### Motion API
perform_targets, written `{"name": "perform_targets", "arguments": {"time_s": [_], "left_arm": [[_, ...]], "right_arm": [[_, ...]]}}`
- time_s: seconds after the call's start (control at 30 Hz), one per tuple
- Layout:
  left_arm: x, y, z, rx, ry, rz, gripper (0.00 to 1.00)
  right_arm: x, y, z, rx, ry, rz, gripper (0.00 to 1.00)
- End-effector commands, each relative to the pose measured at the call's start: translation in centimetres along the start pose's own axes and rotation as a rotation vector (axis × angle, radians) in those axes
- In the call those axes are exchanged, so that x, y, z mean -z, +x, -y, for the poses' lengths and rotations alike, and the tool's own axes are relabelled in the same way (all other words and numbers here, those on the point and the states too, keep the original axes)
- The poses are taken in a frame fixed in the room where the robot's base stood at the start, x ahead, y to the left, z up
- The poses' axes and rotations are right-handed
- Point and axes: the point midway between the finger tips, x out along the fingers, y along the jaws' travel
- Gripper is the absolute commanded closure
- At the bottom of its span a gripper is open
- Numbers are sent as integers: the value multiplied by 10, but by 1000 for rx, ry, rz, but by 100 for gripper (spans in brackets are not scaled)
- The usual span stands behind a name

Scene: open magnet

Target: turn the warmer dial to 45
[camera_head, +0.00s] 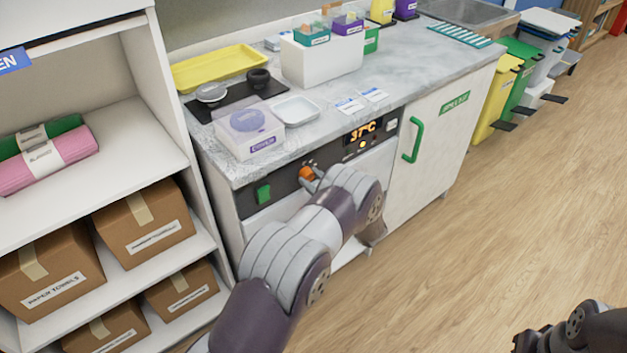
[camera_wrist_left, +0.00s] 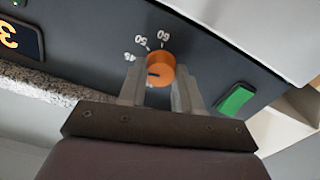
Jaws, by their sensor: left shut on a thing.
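The warmer dial is an orange knob (camera_head: 306,173) on the dark front panel below the counter. In the left wrist view the orange dial (camera_wrist_left: 160,69) sits between my left gripper's fingers (camera_wrist_left: 160,88), with a dark pointer mark and the numbers 45, 50 and 60 printed around it. My left gripper (camera_head: 311,180) is shut on the dial. The display (camera_head: 361,132) on the panel reads 37°C in orange. My right gripper (camera_head: 530,340) shows only partly at the lower right edge, far from the panel, and its fingers are unclear.
A green switch (camera_head: 263,193) is on the panel left of the dial. A clear-lidded box (camera_head: 249,134) stands on the counter above. A cabinet door with a green handle (camera_head: 413,139) is to the right. A shelf with cardboard boxes (camera_head: 145,223) stands left. The wooden floor is clear.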

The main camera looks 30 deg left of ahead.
Motion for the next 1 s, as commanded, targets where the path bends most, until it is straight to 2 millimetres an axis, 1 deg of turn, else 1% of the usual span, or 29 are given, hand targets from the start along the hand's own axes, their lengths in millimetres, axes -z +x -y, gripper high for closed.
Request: {"name": "perform_targets", "arguments": {"time_s": [0.3, 0.77, 0.8, 0.83, 0.87, 1.0], "left_arm": [[-1, 0, 1, 0, 82, 2, 97], [-1, 0, 1, 0, 91, 2, 97], [-1, 0, 1, 0, 91, 3, 53], [-1, 0, 1, 0, 91, 2, 44], [-1, 0, 1, 0, 90, 2, 41], [-1, 0, 0, 0, 89, 1, 41]], "right_arm": [[0, 0, 0, 0, 0, 0, 100], [0, 0, 0, 0, 0, 0, 100], [0, 0, 0, 0, 0, 0, 100], [0, 0, 0, 0, 0, 0, 100], [0, 0, 0, 0, 0, 0, 100], [0, 0, 0, 0, 0, 0, 100]]}}
